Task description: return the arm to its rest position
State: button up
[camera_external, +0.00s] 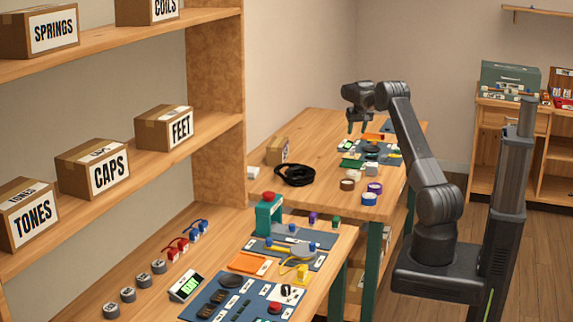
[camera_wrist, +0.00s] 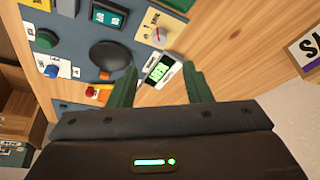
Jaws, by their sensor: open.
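My gripper (camera_external: 357,127) hangs over the far part of the back wooden table (camera_external: 316,125), with its fingers pointing down. My arm reaches up from its base at the right and bends over toward the table. In the wrist view, the two green fingers of my gripper (camera_wrist: 160,88) stand apart with nothing held between them. A small device with a lit green display (camera_wrist: 158,72) shows beyond the fingertips. A round black disc (camera_wrist: 109,55) lies left of it on a blue-grey board (camera_wrist: 72,27). I cannot tell how far the fingertips are above these things.
A coil of black cable (camera_external: 295,174) and several tape rolls (camera_external: 369,198) lie on the back table. The front workbench (camera_external: 215,233) holds boards with buttons and small parts. Shelves with labelled boxes (camera_external: 92,170) stand at the left. Open floor (camera_external: 535,235) shows at the right.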

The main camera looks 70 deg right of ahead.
aim_at(353, 151)
jog(key=p+x, duration=0.1)
jog(key=x, duration=1.1)
jog(key=shift+a, duration=0.15)
jog(key=shift+r, duration=0.1)
jog(key=b+v, duration=0.1)
jog(key=v, duration=1.3)
jog(key=p+x, duration=0.1)
jog(key=x, duration=1.3)
jog(key=shift+s+r+n+t+y+p, duration=0.1)
jog(key=shift+n+t+y+p, duration=0.2)
jog(key=shift+n+p, duration=0.45)
jog(key=n+y+p, duration=0.1)
jog(key=n+p, duration=0.1)
jog(key=n, duration=0.2)
jog(key=shift+t, duration=0.4)
jog(key=n+p, duration=0.2)
jog(key=n+y+p, duration=0.1)
jog(key=shift+s+d+r+n+t+p, duration=0.1)
jog(key=shift+d+r+n+t+p, duration=0.1)
jog(key=shift+n+t+p, duration=0.15)
jog(key=d+b+v, duration=0.1)
jog(key=b+v, duration=0.1)
jog(key=v, duration=0.7)
jog(key=shift+a, duration=0.4)
